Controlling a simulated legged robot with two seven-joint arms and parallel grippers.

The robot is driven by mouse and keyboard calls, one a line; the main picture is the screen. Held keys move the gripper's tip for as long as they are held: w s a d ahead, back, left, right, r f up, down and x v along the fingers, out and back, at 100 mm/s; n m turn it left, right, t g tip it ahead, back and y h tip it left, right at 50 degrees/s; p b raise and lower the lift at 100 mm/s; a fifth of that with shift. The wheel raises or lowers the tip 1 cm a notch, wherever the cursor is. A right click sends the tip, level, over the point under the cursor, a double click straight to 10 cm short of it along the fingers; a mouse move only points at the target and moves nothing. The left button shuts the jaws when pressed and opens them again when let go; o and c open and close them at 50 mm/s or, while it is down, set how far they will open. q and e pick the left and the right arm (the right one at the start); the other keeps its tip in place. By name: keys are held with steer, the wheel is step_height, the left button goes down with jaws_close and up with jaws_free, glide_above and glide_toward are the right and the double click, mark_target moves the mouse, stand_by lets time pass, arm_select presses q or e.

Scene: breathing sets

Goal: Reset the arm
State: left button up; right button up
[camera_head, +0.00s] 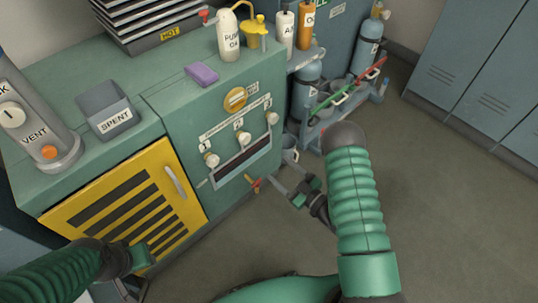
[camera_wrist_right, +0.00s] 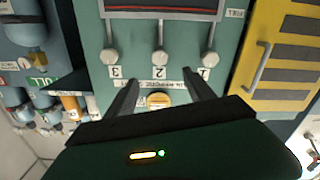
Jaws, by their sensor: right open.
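My right arm (camera_head: 358,205) reaches in from the lower right of the head view. My right gripper (camera_head: 276,180) is in front of the green cabinet's lower right side, with its fingers pointing left. In the right wrist view my right gripper (camera_wrist_right: 163,85) is open, with its two dark fingers apart and nothing between them. The panel with its knobs shows upside down behind the fingers. My left arm (camera_head: 55,275) comes in at the lower left. My left gripper (camera_head: 135,262) is low in front of the yellow door, and its fingers are not clear.
The green cabinet (camera_head: 110,70) carries a slotted yellow door (camera_head: 120,200), three white knobs (camera_head: 242,138) and a yellow dial (camera_head: 235,98). A grey SPENT bin (camera_head: 108,108) and purple block (camera_head: 202,74) sit on top. Blue cylinders (camera_head: 306,90) stand behind. The floor (camera_head: 450,210) at right is clear.

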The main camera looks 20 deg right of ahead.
steer(key=w+r+m+g+h, duration=0.3)
steer(key=w+g+h, duration=0.1)
steer(key=g+h, duration=0.15)
steer(key=s+a+r+m+g+p, duration=0.1)
steer(key=s+a+r+m+g, duration=0.2)
steer(key=s, duration=0.7)
steer(key=s+a+r+m+g, duration=0.1)
steer(key=s+a+r+g, duration=0.25)
steer(key=s+g, duration=0.45)
step_height(320, 180, up, 29)
steer(key=s+d+t+p, duration=0.1)
steer(key=t+p, duration=0.1)
steer(key=p, duration=2.6)
steer(key=shift+s+h+p, duration=0.15)
steer(key=shift+h+p, duration=0.15)
steer(key=shift+h, duration=0.05)
steer(key=shift+f, duration=0.1)
